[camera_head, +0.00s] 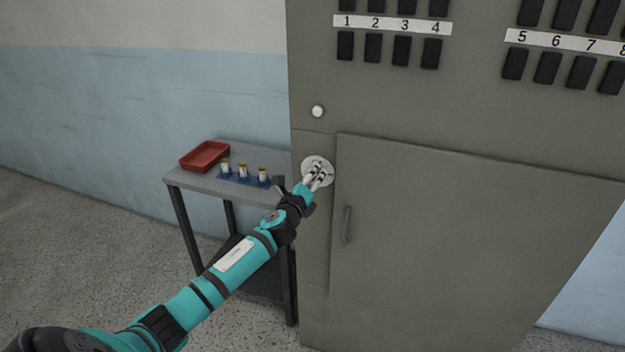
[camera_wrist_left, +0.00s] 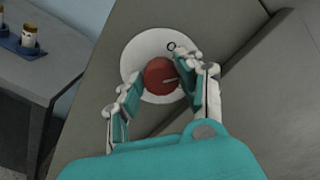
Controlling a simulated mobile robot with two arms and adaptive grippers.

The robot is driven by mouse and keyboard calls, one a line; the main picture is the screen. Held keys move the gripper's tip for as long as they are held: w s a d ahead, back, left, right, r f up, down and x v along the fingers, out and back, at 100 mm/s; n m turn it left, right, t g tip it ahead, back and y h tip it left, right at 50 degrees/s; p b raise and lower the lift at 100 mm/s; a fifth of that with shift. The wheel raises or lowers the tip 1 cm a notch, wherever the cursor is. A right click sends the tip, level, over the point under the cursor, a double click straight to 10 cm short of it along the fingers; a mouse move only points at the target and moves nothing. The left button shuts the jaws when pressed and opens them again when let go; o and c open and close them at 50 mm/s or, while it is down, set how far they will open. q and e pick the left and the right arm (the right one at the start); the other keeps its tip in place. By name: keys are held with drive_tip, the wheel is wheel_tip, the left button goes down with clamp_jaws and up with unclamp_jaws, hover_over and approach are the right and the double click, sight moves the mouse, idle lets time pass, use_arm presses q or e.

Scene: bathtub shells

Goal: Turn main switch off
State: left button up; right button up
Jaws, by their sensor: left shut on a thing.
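The main switch shows in the left wrist view as a red round knob (camera_wrist_left: 160,77) with a pale line on it, on a white round plate (camera_wrist_left: 134,58) with an "O" mark near its upper right. In the head view the white plate (camera_head: 309,163) sits on the grey cabinet's left side, and the knob is mostly hidden by my gripper. My left gripper (camera_head: 319,174) is at the plate; in the left wrist view its fingers (camera_wrist_left: 160,92) are on both sides of the knob, shut on it. My right gripper is not in view.
The grey cabinet (camera_head: 450,250) has a closed door with a handle (camera_head: 346,225) right of the switch, a white round light (camera_head: 317,111) above it, and numbered black switches higher up. A small table (camera_head: 205,180) at left holds a red tray (camera_head: 205,155) and several small bottles.

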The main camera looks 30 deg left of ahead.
use_arm(q)
drive_tip(key=shift+f+n, duration=0.15)
drive_tip(key=shift+n, duration=3.55)
drive_tip(key=o, duration=1.2)
drive_tip(key=shift+a, duration=0.1)
drive_tip(key=shift+c, duration=0.2)
drive_tip(key=v, duration=1.2)
